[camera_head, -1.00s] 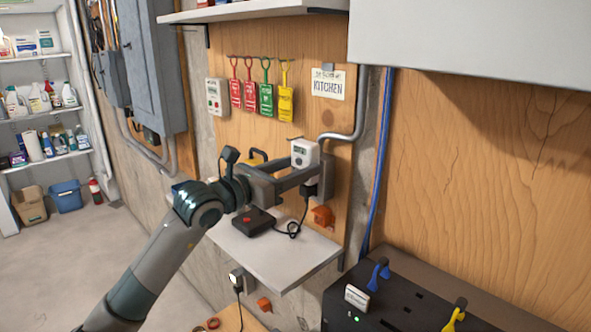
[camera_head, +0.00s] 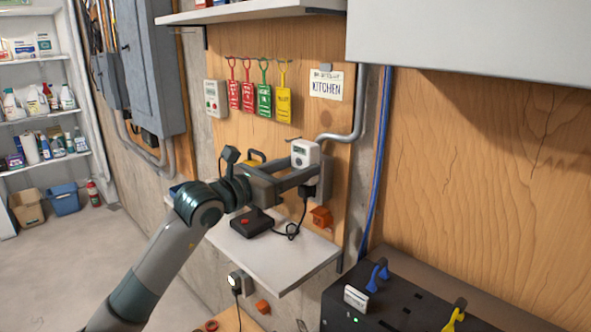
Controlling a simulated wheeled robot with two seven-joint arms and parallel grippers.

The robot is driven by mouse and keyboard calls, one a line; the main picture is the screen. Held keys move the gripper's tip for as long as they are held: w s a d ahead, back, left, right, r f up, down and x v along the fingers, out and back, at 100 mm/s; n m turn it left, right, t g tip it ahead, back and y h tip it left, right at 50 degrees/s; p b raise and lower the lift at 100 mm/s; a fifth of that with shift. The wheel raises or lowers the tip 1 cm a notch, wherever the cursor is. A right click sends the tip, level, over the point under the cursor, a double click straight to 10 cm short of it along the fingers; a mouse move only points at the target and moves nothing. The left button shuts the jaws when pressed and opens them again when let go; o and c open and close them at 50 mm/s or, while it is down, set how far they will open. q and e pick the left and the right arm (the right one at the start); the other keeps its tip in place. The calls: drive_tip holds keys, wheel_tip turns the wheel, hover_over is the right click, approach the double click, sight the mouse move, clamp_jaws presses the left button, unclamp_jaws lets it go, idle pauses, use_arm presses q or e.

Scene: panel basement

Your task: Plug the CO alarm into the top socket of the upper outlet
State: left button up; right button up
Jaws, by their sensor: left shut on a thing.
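The CO alarm (camera_head: 305,153) is a small white box with a dark display, upright in front of the wooden panel. My left gripper (camera_head: 308,172) is shut on it, with the fingers reaching in from the left. The upper outlet is mostly hidden behind the alarm and the fingers. A black plug (camera_head: 308,191) with a cord sits just below the alarm, at the outlet's lower part. I cannot tell whether the alarm's prongs are in the top socket. My right gripper is not in view.
A white shelf (camera_head: 290,265) below holds a black box (camera_head: 252,222) with a red button, joined to the cord. A grey conduit (camera_head: 350,132) runs right of the alarm. Coloured tags (camera_head: 264,95) hang above. A black case (camera_head: 400,305) stands lower right.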

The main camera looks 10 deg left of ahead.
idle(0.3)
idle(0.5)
use_arm(q)
drive_tip(key=shift+w, duration=0.1)
idle(0.5)
drive_tip(key=o, duration=1.2)
drive_tip(key=shift+o, duration=0.2)
drive_tip(key=shift+b, duration=0.35)
